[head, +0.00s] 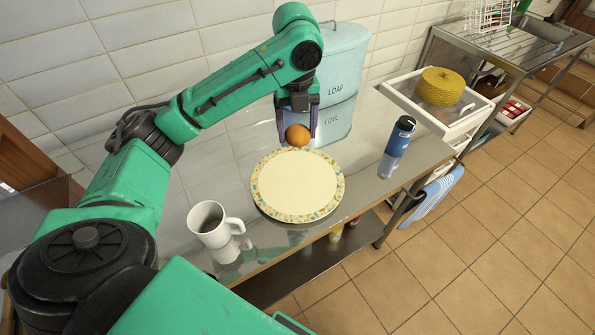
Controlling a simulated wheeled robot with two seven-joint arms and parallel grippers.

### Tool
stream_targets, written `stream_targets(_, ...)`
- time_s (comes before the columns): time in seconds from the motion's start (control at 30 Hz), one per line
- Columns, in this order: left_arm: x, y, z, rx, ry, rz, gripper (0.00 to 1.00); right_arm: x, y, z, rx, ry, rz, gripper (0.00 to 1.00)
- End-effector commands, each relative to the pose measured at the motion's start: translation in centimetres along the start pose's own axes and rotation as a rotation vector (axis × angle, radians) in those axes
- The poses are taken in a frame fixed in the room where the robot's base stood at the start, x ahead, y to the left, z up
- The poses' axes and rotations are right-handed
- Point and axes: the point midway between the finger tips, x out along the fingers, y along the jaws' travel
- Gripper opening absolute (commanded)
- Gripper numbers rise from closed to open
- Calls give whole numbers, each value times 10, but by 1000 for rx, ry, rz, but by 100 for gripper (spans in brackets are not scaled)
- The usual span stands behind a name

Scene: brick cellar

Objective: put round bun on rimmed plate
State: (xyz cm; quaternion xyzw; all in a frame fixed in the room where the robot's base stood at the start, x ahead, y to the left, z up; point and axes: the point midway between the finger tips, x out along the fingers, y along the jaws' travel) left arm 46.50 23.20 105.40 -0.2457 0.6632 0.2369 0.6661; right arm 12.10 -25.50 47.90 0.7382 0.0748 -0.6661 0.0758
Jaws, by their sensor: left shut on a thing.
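The round bun (297,135) is orange-brown and sits between the fingers of my left gripper (298,130). The gripper points down and is shut on it. The rimmed plate (298,208) is cream with a speckled, patterned rim and lies on the shiny metal table. The bun shows at the plate's far edge in the head view; I cannot tell how high it is above the table or plate. The middle of the plate is bare. My right gripper is not in view.
A white mug (213,229) stands left of the plate. A blue bottle with a black cap (397,142) stands to its right. A pale blue bread bin (341,75) is behind the gripper. A white cart (448,117) with a yellow round thing (440,87) stands at the right.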

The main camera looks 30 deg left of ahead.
Motion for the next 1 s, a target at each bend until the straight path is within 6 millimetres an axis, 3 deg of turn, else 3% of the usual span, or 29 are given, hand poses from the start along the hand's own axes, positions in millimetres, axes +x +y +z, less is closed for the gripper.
stream_targets(0.03,20,1,-1,0,5,4,18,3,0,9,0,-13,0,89)
stream_targets(0.2,73,2,-1,0,3,5,18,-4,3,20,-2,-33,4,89)
stream_targets(0.5,130,3,-1,0,2,2,18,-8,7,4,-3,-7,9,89)
stream_targets(0.63,147,2,0,1,-1,1,18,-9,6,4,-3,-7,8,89)
stream_targets(0.9,149,2,0,1,-2,0,18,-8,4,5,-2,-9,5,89)
stream_targets(0.93,149,2,0,1,-2,-1,79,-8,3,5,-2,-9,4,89)
stream_targets(1.0,149,2,0,1,-2,-1,100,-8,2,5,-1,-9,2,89)
